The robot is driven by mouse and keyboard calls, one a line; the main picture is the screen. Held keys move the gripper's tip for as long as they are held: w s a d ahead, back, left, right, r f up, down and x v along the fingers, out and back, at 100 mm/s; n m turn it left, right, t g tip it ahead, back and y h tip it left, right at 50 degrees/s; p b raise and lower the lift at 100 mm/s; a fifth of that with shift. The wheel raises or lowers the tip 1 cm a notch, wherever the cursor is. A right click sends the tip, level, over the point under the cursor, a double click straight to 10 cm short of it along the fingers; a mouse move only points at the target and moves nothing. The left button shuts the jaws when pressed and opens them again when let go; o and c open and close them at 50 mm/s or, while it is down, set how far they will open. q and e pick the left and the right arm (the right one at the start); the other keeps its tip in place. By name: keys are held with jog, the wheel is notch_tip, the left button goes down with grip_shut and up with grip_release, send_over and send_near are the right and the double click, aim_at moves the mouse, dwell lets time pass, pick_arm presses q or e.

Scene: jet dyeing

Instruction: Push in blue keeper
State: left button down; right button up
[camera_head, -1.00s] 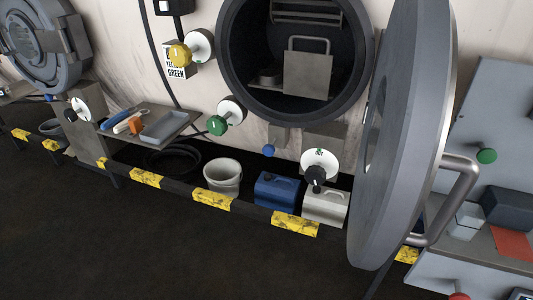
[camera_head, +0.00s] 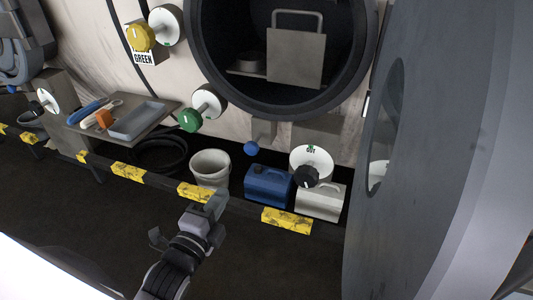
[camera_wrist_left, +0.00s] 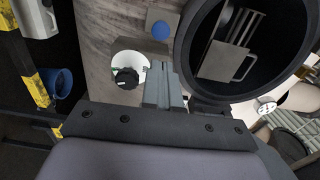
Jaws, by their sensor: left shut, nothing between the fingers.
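The blue keeper (camera_head: 251,148) is a small round blue knob below the open round vessel mouth, on a grey bracket. It also shows in the left wrist view (camera_wrist_left: 161,30), at the top, to the left of the vessel opening. My left gripper (camera_head: 214,204) is shut and empty. In the head view it is low and in front of the yellow-striped rail, below and left of the knob and apart from it. In the left wrist view its closed fingers (camera_wrist_left: 162,88) point up toward the wall, with the knob beyond them. My right gripper is not in view.
The big round door (camera_head: 430,150) stands open at the right. A white dial with a black knob (camera_head: 306,176), a blue canister (camera_head: 268,187), a white canister (camera_head: 320,202) and a white bucket (camera_head: 210,168) are below the vessel. A striped rail (camera_head: 287,220) runs in front.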

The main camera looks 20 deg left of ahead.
aim_at(249, 149)
pick_arm(q)
jog(key=w, duration=1.4)
jog(key=shift+a+r+p, duration=0.1)
jog(key=shift+a+p, duration=0.25)
jog(key=shift+a, duration=0.05)
jog(key=shift+w+a+b, duration=0.1)
jog(key=shift+w+b, duration=0.4)
jog(key=shift+w, duration=0.95)
jog(key=shift+r, duration=0.25)
